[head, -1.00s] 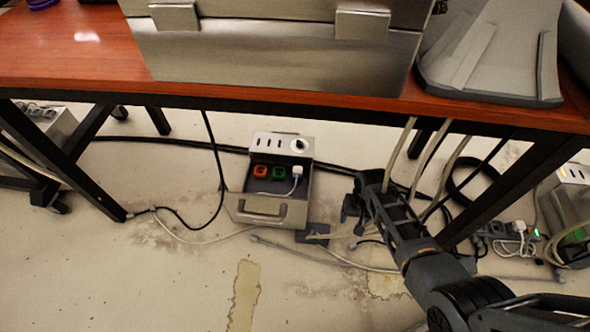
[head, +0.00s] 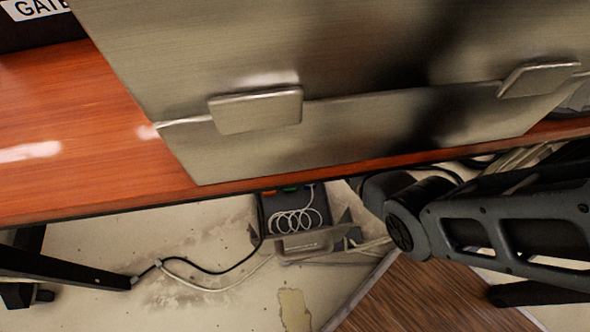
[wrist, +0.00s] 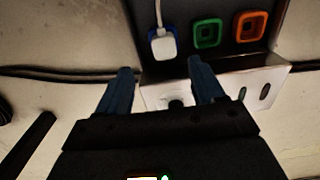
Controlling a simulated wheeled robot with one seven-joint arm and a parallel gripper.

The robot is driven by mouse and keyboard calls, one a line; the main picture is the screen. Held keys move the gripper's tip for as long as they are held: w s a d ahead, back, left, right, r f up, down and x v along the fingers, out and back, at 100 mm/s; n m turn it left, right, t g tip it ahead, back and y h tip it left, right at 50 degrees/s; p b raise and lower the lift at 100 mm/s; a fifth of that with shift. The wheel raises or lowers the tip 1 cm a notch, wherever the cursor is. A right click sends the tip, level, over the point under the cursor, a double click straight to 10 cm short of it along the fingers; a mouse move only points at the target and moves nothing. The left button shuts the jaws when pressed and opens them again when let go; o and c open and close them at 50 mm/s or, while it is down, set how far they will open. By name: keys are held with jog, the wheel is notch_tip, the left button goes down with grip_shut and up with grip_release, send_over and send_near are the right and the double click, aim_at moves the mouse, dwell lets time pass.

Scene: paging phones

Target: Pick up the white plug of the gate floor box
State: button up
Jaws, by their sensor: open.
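The floor box (head: 265,215) stands on the floor under the desk; the desk edge hides its back part in the head view. Its sloped face (wrist: 158,97) with slots and a round hole shows in the wrist view. The white plug (wrist: 163,45) sits in the blue socket, with its white cord running up. Green (wrist: 207,33) and orange (wrist: 250,25) sockets are to its right. My gripper (wrist: 160,66) is open and empty, its fingertips either side of the plug's line, a little short of it in the picture. The desk and arm hide the gripper in the head view.
The desk (head: 60,130) overhangs the box, with a large metal case (head: 330,60) on top. A desk leg (head: 60,267) is at left. Black and white cables (head: 215,285) lie on the floor. A dark cable (wrist: 60,72) crosses the wrist view.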

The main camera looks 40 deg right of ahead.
notch_tip(320, 180, down, 2)
jog(key=shift+w+b, duration=0.1)
jog(key=shift+b, duration=0.5)
jog(key=f+b, duration=0.1)
jog(key=f, duration=0.1)
jog(key=f+b, duration=0.1)
jog(key=f, duration=0.1)
jog(key=f+b, duration=0.1)
jog(key=b, duration=0.1)
jog(key=shift+a+f, duration=0.25)
jog(key=shift+f, duration=0.15)
jog(key=shift+r, duration=0.1)
jog(key=c, duration=1.1)
jog(key=shift+c, duration=0.2)
